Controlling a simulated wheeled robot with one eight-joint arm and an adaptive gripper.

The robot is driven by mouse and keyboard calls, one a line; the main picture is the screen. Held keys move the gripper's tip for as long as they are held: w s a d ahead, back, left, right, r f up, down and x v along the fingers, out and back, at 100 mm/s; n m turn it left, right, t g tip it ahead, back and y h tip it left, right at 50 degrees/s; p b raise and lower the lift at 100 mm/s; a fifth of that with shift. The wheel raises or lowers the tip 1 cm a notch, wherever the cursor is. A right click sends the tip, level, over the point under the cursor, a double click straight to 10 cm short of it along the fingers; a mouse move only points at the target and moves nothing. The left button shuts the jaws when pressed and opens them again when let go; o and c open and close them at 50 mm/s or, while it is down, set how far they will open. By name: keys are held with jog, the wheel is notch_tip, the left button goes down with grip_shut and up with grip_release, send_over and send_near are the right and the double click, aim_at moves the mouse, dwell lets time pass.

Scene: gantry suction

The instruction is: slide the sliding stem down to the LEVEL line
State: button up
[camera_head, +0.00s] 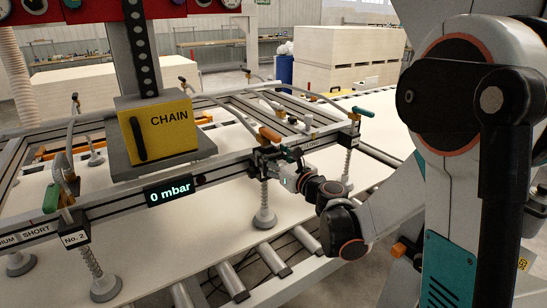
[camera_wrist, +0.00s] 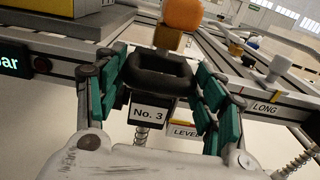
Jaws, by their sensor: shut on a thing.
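My gripper (camera_wrist: 160,68) has its green-padded fingers on either side of a black loop handle (camera_wrist: 158,82) and is shut on it. I take this handle to be part of the sliding stem. An orange knob (camera_wrist: 183,13) sits above the handle. Below it is a black block marked No. 3 (camera_wrist: 149,112), and just right of that a tag reading LEVEL (camera_wrist: 186,131), partly covered by a finger. In the head view, my gripper (camera_head: 285,165) is at the beam, over a stem ending in a grey suction cup (camera_head: 264,217). I cannot tell the stem's height against the line.
A yellow CHAIN block (camera_head: 165,130) hangs left of my gripper. The gantry beam (camera_head: 108,203) carries a 0 mbar display (camera_head: 169,191) and another stem holder marked No. 2 (camera_head: 74,238). A pale board (camera_head: 180,240) lies beneath, with rollers (camera_head: 232,281) in front.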

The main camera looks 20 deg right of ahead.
jog(key=shift+d+f, duration=0.1)
jog(key=shift+f, duration=0.4)
jog(key=shift+r, duration=0.1)
jog(key=o, duration=1.3)
jog(key=shift+w, duration=0.1)
jog(key=shift+c, duration=0.2)
jog(key=v, duration=1.2)
